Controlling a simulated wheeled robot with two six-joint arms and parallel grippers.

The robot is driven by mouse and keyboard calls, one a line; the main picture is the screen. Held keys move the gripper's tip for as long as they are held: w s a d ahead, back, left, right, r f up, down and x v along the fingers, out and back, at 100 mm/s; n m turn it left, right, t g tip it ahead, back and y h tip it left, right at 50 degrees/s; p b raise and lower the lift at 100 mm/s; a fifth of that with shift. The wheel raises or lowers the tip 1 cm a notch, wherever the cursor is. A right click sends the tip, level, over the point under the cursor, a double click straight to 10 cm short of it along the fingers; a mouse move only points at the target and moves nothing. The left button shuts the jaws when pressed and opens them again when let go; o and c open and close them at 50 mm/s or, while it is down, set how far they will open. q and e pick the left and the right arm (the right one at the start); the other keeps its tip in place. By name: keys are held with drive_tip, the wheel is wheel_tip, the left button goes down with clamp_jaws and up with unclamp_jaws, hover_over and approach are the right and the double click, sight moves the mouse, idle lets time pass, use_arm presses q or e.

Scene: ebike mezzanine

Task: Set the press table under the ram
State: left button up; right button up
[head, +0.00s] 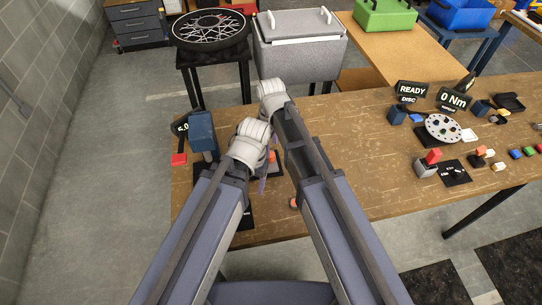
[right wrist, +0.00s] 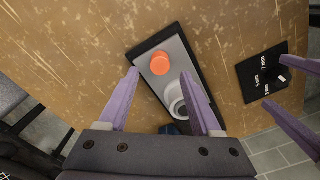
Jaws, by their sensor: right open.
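My right gripper (right wrist: 160,95) is open in the right wrist view, its purple fingers apart on either side of a grey plate (right wrist: 185,58) with a dark border. An orange disc (right wrist: 160,63) and a pale ring (right wrist: 176,104) are on the plate. A blue part is partly hidden below the ring. In the head view, my right gripper (head: 266,175) is mostly hidden by my arms. A blue block (head: 202,130) stands at the bench's left end. My left gripper (right wrist: 296,95) shows open at the right wrist view's right edge. I cannot tell which part is the press table.
Several small parts, a perforated disc (head: 443,128) and signs occupy the bench's right side. The bench (head: 350,165) is clearer in between.

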sight(271, 154)
use_arm(q)
wheel_tip(271, 154, down, 4)
drive_tip(key=b, duration=0.3)
drive_tip(key=shift+f, duration=0.2)
use_arm(e)
wheel_tip(271, 154, down, 4)
drive_tip(key=shift+f, duration=0.15)
clamp_jaws()
idle(0.9)
